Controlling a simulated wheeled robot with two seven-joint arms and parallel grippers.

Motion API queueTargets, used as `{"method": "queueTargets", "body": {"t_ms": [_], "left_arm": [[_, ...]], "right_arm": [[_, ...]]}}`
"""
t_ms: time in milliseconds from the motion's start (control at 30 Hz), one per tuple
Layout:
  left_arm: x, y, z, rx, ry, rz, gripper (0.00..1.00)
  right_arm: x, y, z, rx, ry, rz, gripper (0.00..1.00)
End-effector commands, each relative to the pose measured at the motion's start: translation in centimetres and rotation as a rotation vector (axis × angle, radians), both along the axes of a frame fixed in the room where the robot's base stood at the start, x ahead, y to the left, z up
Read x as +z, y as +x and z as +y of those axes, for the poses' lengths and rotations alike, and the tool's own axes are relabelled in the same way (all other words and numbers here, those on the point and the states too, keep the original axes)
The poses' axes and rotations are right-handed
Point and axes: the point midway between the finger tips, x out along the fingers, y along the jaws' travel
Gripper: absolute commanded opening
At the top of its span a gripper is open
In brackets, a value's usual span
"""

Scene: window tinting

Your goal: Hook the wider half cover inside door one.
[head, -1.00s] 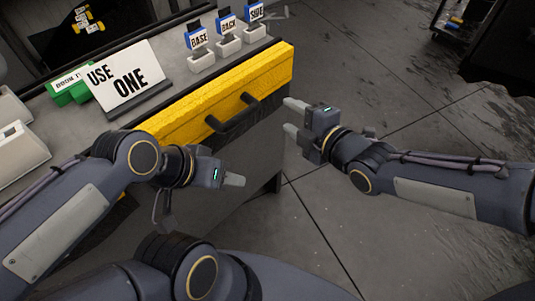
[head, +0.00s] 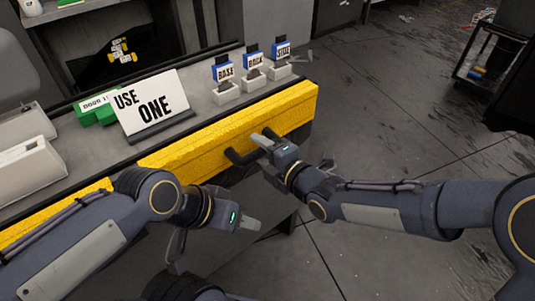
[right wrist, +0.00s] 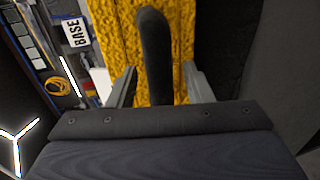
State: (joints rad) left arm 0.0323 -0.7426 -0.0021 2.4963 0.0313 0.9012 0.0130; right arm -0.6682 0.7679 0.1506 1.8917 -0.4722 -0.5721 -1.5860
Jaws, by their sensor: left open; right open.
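No half cover or door that I can make out shows in either view. A yellow drawer front (head: 200,144) with a black bar handle (head: 243,157) runs along the bench. My right gripper (head: 262,141) is at the handle's right part. In the right wrist view the handle (right wrist: 154,55) stands between its two open fingers, with a gap on both sides. My left gripper (head: 250,224) is open and empty, in front of the bench, below and left of the right one.
On the bench stand a "USE ONE" sign (head: 153,105), a green holder with a partly hidden door label (head: 96,115), and small blue-and-white tags reading BASE (head: 224,73), BACK (head: 254,62) and SIDE (head: 282,50). A dark cart (head: 480,75) stands far right.

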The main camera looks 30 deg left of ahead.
Motion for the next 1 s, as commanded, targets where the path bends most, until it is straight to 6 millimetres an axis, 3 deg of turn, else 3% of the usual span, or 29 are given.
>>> {"method": "queueTargets", "body": {"t_ms": [167, 533, 1000], "left_arm": [[0.0, 0.0, 0.0, 0.0, 0.0, 0.0, 0.44], [0.0, 0.0, 0.0, 0.0, 0.0, 0.0, 0.44], [0.5, 0.0, 0.0, 0.0, 0.0, 0.0, 0.44]], "right_arm": [[0.0, 0.0, 0.0, 0.0, -0.001, 0.001, 0.46], [0.0, 0.0, 0.0, -0.001, -0.001, 0.001, 0.0], [1.0, 0.0, 0.0, 0.0, 0.0, 0.001, 0.0]]}}
